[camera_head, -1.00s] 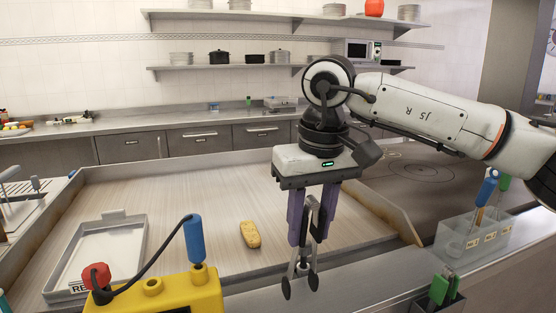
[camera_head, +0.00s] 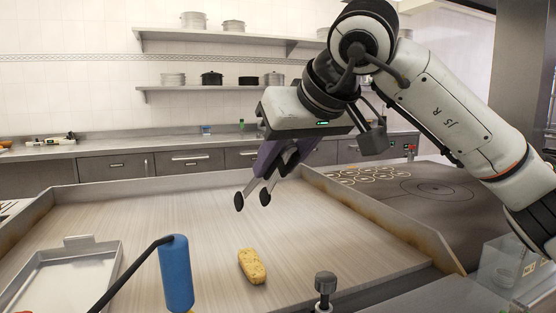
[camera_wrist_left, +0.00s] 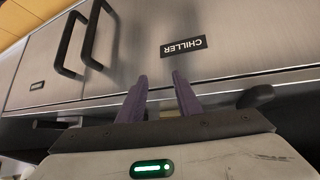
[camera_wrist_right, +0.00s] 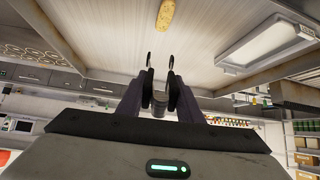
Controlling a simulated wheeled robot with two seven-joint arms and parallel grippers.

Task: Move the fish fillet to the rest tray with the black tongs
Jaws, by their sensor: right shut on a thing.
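The fish fillet (camera_head: 251,266), a small golden piece, lies on the slatted grill plate (camera_head: 200,225); it also shows at the top of the right wrist view (camera_wrist_right: 166,16). The rest tray (camera_head: 72,272), a shallow grey metal tray, is at the left, empty in the part that shows. My right gripper (camera_head: 283,155) is shut on the black tongs (camera_head: 254,193), held tilted above the grill, beyond the fillet and apart from it. The tongs' two tips are spread. My left gripper (camera_wrist_left: 158,80) shows only in its wrist view, open and empty, before a chiller front.
A blue-handled probe (camera_head: 175,272) with a black cable stands in the front, between tray and fillet. A dark knob (camera_head: 324,284) stands at the front edge. A dark hob (camera_head: 420,195) lies to the right. The middle of the grill is clear.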

